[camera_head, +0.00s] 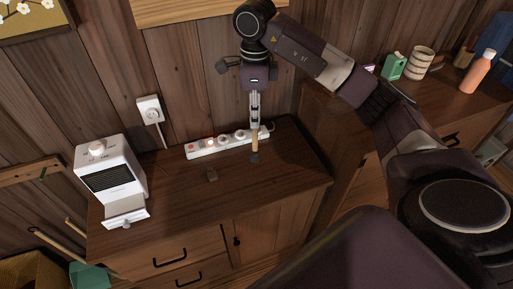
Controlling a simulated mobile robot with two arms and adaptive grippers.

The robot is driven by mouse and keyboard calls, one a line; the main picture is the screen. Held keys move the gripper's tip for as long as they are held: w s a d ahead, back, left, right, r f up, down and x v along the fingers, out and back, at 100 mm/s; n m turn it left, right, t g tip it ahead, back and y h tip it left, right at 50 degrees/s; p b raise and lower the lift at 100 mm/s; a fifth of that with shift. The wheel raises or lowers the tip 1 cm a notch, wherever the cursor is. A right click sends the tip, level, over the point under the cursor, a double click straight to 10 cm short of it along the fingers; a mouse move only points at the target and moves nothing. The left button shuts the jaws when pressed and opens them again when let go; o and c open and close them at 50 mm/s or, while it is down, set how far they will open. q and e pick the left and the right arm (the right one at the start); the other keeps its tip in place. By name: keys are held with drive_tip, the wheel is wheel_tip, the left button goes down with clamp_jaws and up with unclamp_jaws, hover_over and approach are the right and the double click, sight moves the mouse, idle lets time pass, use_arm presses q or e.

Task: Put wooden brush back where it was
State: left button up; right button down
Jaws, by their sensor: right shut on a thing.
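The wooden brush (254,144) is a thin light-brown stick with a darker lower end. It hangs upright from my right gripper (255,118), which is shut on its upper part. The brush's lower end is at or just above the top of the wooden cabinet (190,196); I cannot tell if it touches. It is in front of the white power strip (203,151). My left gripper is not in view.
A white machine with a dial (110,170) stands at the cabinet's left end, its small drawer out. An orange bottle (475,73), a cup (420,63) and a green container (393,66) stand on the right counter.

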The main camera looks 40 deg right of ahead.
drive_tip(key=p, duration=0.1)
hover_over(256, 150)
drive_tip(key=f, duration=0.7)
drive_tip(key=shift+w+d+f, duration=0.25)
drive_tip(key=shift+f+p, duration=0.3)
drive_tip(key=shift+f, duration=0.3)
wheel_tip(256, 150, down, 4)
drive_tip(key=shift+p, duration=0.45)
drive_tip(key=shift+f, duration=0.1)
drive_tip(key=shift+f, duration=0.15)
drive_tip(key=c, duration=2)
unclamp_jaws()
drive_tip(key=shift+o, duration=0.2)
